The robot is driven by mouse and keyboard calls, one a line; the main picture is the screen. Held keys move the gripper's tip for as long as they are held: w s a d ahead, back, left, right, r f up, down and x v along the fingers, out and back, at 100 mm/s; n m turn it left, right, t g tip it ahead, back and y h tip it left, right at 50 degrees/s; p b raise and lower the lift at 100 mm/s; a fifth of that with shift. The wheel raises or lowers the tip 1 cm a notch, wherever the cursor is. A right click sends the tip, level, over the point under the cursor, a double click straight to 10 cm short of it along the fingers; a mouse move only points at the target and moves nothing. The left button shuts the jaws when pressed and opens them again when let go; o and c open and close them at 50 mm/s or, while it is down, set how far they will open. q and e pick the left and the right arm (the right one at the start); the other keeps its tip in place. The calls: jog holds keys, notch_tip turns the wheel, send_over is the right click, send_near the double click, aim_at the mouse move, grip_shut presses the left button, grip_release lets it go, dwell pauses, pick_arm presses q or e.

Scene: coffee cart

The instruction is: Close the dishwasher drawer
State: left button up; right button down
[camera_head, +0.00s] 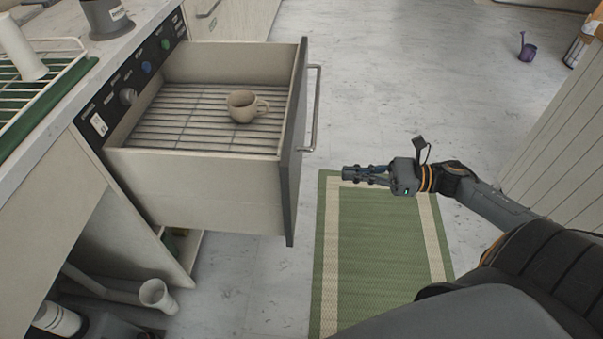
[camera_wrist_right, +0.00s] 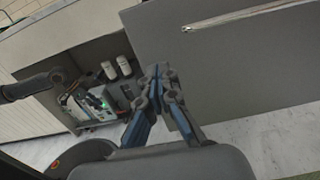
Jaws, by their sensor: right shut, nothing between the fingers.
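The dishwasher drawer (camera_head: 200,190) is pulled open from the counter in the head view. A beige cup (camera_head: 241,106) stands on the wire rack (camera_head: 180,122) inside it. The drawer's grey front panel (camera_head: 292,145) carries a metal bar handle (camera_head: 315,108). My right gripper (camera_head: 345,174) is shut and empty, a short way to the right of the front panel and apart from it. In the right wrist view the shut fingers (camera_wrist_right: 159,75) show before the grey panel (camera_wrist_right: 240,75), with the handle (camera_wrist_right: 240,16) near the top. My left gripper is not in view.
A green and cream mat (camera_head: 385,250) lies on the floor under my right gripper. The counter (camera_head: 75,105) has a dish rack (camera_head: 30,95) on the left. Pipes (camera_head: 155,294) show in an open space below. A purple watering can (camera_head: 527,47) stands far off.

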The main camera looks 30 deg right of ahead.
aim_at(293, 170)
jog(key=x, duration=0.9)
jog(key=shift+w+a+r, duration=0.1)
jog(key=shift+w+a, duration=0.15)
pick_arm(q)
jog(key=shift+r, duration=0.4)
pick_arm(e)
jog(key=shift+w+a, duration=0.25)
jog(key=shift+a, duration=0.2)
